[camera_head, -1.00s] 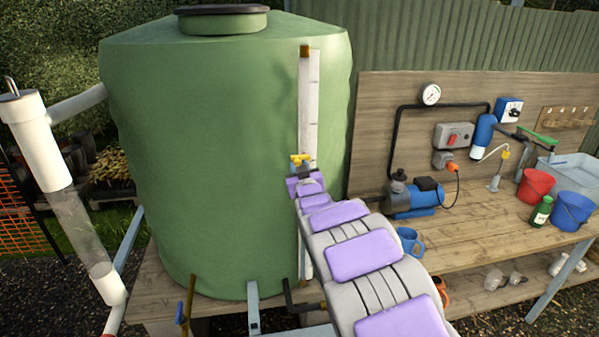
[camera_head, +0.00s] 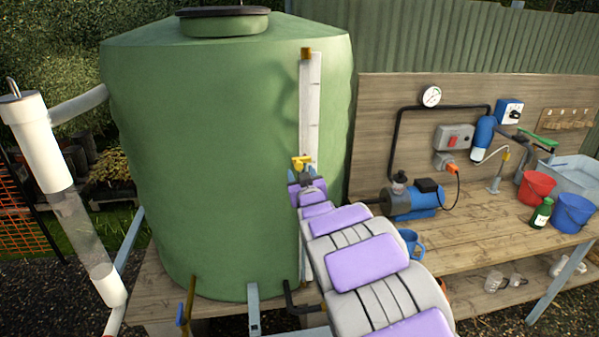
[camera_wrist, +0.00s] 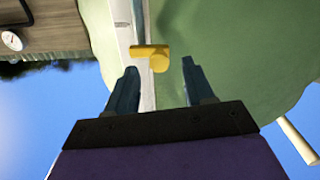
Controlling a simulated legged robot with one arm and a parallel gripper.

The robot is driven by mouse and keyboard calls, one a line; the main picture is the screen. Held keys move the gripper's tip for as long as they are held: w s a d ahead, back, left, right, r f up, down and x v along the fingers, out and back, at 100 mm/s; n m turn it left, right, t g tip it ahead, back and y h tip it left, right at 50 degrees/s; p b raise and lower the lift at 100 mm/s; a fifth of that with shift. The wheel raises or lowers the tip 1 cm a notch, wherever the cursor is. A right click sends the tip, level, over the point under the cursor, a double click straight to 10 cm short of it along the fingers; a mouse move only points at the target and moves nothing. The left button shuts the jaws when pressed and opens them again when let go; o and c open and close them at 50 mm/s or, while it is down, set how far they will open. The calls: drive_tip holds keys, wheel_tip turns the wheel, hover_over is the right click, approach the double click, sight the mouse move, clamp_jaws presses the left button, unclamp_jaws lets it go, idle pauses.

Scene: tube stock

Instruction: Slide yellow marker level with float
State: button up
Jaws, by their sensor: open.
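The yellow marker (camera_head: 302,162) sits on the white gauge strip (camera_head: 309,110) that runs up the front of the green tank (camera_head: 220,160). In the wrist view the marker (camera_wrist: 152,56) lies ahead of my gripper (camera_wrist: 158,82), in the gap between the two fingers. My gripper is open, with a finger on either side and room around the marker; I see no clear contact. In the head view my gripper (camera_head: 303,176) is just below the marker, at the strip. I cannot make out the float in either view.
A clear-sided pipe (camera_head: 80,235) stands at left. The air before the tank is free.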

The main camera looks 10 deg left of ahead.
drive_tip(key=v, duration=1.4)
drive_tip(key=shift+s+p, duration=0.25)
drive_tip(key=shift+p, duration=0.15)
drive_tip(key=s+d+f+m+g+h+b, duration=0.1)
drive_tip(key=s+d+f+m+g+h, duration=0.15)
drive_tip(key=s+d+f+g, duration=0.35)
drive_tip(key=s+d+f+m+g+h, duration=0.1)
drive_tip(key=s+d+f+g+h, duration=0.2)
drive_tip(key=s+d, duration=0.45)
drive_tip(key=s+d+g, duration=0.1)
drive_tip(key=s+g, duration=0.2)
drive_tip(key=s, duration=0.7)
drive_tip(key=s+d+m+g, duration=0.1)
drive_tip(key=s+g, duration=0.2)
drive_tip(key=s, duration=0.7)
drive_tip(key=s+d+g+b, duration=0.1)
drive_tip(key=s+g, duration=0.3)
drive_tip(key=s, duration=0.6)
drive_tip(key=shift+s+d+f, duration=0.35)
drive_tip(key=shift+d+f, duration=0.15)
drive_tip(key=shift+m+y, duration=0.25)
drive_tip(key=shift+c, duration=0.4)
